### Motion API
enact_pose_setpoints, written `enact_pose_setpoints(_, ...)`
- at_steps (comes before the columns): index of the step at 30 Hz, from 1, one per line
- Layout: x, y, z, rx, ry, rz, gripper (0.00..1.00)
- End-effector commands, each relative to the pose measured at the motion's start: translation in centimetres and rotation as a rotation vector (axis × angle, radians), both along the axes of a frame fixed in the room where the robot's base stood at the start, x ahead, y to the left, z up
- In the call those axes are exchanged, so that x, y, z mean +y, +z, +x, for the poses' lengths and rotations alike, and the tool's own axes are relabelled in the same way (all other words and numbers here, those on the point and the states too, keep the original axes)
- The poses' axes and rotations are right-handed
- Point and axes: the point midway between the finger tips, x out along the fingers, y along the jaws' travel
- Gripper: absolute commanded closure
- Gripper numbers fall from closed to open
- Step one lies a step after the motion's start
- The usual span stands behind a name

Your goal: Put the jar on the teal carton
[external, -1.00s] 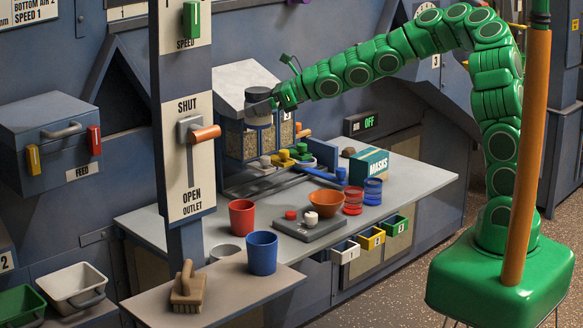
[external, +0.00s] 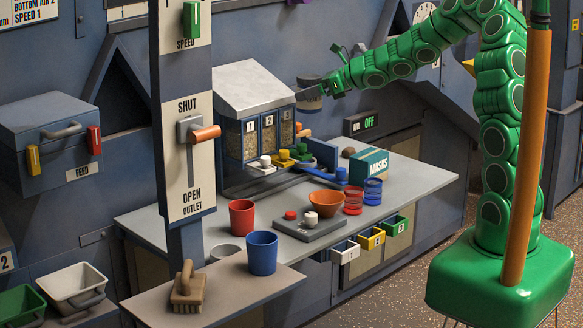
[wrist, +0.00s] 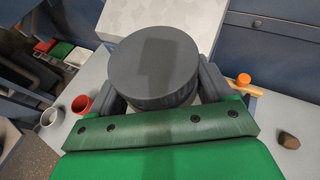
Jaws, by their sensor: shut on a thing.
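The jar (external: 309,99) has a dark grey lid and is held in the air beside the right end of the grain dispenser's sloped roof. In the wrist view the jar's round lid (wrist: 153,62) fills the space between the fingers. My gripper (external: 318,91) is shut on the jar; its dark fingers flank it in the wrist view. The teal carton (external: 366,166), labelled MASKS, stands on the grey worktop, lower and to the right of the jar in the external view. I cannot make out the carton in the wrist view.
The dispenser (external: 240,85) with numbered windows stands left of the jar. Blue rings (external: 373,190), red rings (external: 353,200) and an orange bowl (external: 325,204) are in front. Small numbered bins (external: 371,238) hang at the worktop's front edge.

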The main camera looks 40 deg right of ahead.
Motion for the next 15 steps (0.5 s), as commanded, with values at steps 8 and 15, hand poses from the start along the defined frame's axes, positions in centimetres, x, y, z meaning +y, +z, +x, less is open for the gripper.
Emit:
enact_pose_setpoints(8,-6.3,-0.3,-2.0,-0.002,-0.053,0.002,0.65)
enact_pose_setpoints(15,-11.6,-0.8,-4.4,-0.002,-0.098,0.002,0.65)
